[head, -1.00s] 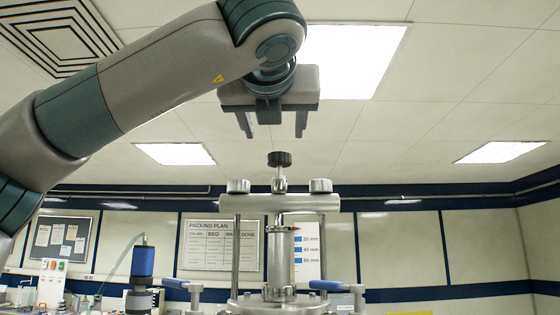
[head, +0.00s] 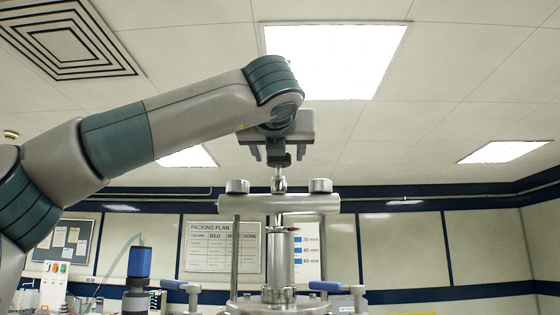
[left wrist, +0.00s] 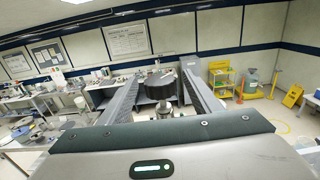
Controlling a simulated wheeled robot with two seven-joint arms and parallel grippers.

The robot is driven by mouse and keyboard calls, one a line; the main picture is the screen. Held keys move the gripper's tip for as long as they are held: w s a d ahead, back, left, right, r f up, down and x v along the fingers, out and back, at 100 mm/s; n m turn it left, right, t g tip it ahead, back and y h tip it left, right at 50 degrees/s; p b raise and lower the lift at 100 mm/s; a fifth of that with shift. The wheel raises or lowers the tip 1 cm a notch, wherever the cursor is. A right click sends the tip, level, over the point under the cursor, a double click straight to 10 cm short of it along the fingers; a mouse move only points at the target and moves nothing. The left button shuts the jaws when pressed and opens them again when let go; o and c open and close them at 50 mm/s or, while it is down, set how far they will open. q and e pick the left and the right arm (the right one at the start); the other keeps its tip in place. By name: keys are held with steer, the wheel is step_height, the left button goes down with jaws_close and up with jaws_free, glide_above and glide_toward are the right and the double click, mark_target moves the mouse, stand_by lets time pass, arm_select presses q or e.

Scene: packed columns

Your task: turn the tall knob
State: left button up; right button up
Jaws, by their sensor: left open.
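The tall knob (head: 280,161) is a black ribbed cap on a thin metal stem, above the middle of the metal crossbar (head: 262,203). My left gripper (head: 279,153) hangs over it, pointing down, with its two fingers apart on either side of the knob's upper part. In the left wrist view the knob (left wrist: 160,86) shows between the open fingers, with a gap on both sides. The gripper is not closed on it. My right gripper is not in view.
Two shorter silver caps, left (head: 237,186) and right (head: 320,185), top the crossbar's ends. Below stands a steel column (head: 279,258) with blue-handled clamps (head: 325,286). A blue-topped device (head: 140,262) stands at left. The air to the right is clear.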

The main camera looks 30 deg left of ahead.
mark_target(280, 161)
arm_select(q)
steer(key=p+x, duration=0.1)
steer(key=x, duration=0.5)
steer(key=shift+a, duration=0.1)
steer(key=c, duration=1)
